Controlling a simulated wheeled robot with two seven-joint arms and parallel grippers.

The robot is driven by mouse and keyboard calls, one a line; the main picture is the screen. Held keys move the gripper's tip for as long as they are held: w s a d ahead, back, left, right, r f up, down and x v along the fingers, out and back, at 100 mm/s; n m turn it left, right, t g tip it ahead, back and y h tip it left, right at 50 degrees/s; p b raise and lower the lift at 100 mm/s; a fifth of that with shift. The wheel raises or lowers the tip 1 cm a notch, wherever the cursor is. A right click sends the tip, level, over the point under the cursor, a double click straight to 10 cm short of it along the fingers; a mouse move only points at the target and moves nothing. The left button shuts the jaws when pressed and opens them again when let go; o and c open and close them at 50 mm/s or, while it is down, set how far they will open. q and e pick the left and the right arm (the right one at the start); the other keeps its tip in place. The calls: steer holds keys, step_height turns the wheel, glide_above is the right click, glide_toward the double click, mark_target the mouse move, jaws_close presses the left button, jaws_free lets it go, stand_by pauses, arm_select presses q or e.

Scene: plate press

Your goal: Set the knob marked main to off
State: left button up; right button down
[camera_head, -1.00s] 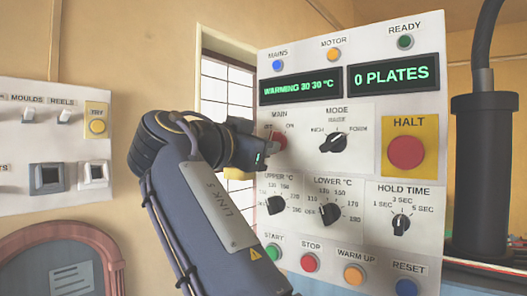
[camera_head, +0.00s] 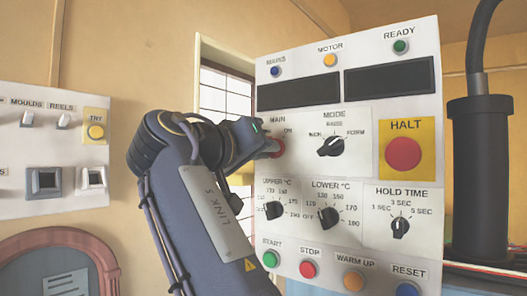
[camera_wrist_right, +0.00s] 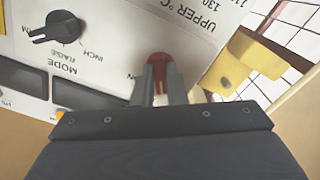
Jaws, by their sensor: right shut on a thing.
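The main knob (camera_head: 276,148) is red and sits under the label MAIN on the white control panel (camera_head: 350,115). My right gripper (camera_head: 264,148) is at the knob and covers its left side and the OFF mark. In the right wrist view the two fingers (camera_wrist_right: 160,90) are shut on the red knob (camera_wrist_right: 160,66), one on each side. Both displays (camera_head: 298,91) above the knob are dark, and the MAINS lamp (camera_head: 275,71) looks dull blue. The knob's exact pointing is hard to read behind the gripper. My left gripper is not in view.
The mode knob (camera_head: 331,146) is just right of the main knob, and the upper temperature knob (camera_head: 273,210) is below it. The red HALT button (camera_head: 403,153) is further right. A second panel (camera_head: 50,150) hangs at the left. A black column (camera_head: 479,175) stands at the right.

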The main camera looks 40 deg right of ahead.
steer(key=shift+n, duration=0.5)
steer(key=c, duration=1.5)
jaws_free()
steer(key=shift+o, duration=0.2)
steer(key=b+v, duration=0.1)
steer(key=v, duration=0.6)
steer(key=shift+a, duration=0.4)
steer(key=shift+s, duration=0.15)
